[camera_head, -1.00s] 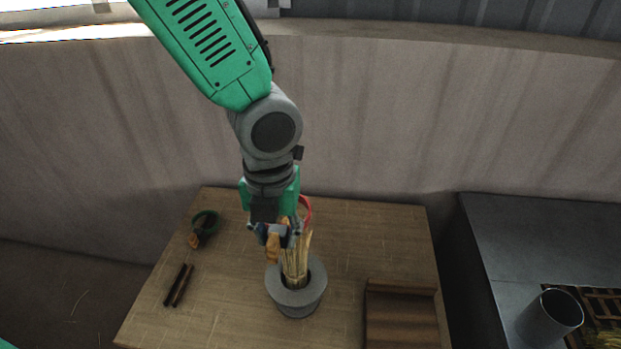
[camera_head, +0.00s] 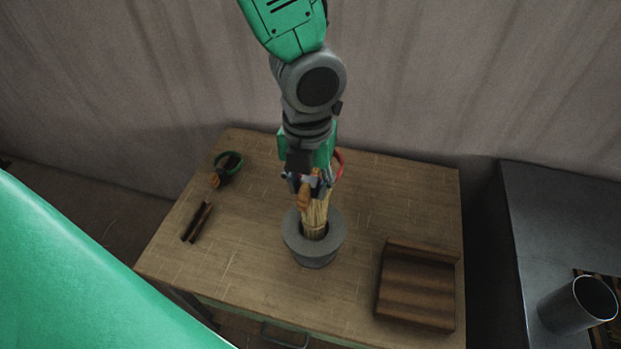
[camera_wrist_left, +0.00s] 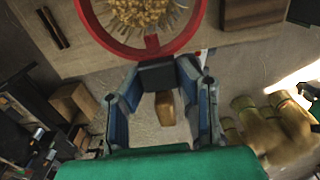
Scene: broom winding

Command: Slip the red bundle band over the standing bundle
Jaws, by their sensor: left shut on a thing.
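The straw bundle (camera_head: 315,217) stands upright in a round grey holder (camera_head: 315,259) on the wooden table. My left gripper (camera_head: 305,186) is at the top of the bundle, shut on the red bundle band (camera_head: 341,164). In the left wrist view the band (camera_wrist_left: 152,43) is a ring just ahead of the left gripper (camera_wrist_left: 155,78), and the bundle's top end (camera_wrist_left: 145,12) shows inside it. I cannot tell whether the ring is around the bundle or still above its tip. A tan piece (camera_wrist_left: 165,107) shows between the fingers. My right gripper is out of view.
A green ring-shaped tool (camera_head: 229,162) and two dark sticks (camera_head: 197,222) lie on the table's left side. A brown grooved wooden tray (camera_head: 417,290) is at the right front. A grey metal cylinder (camera_head: 575,305) stands on the dark bench (camera_head: 560,225) at the right.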

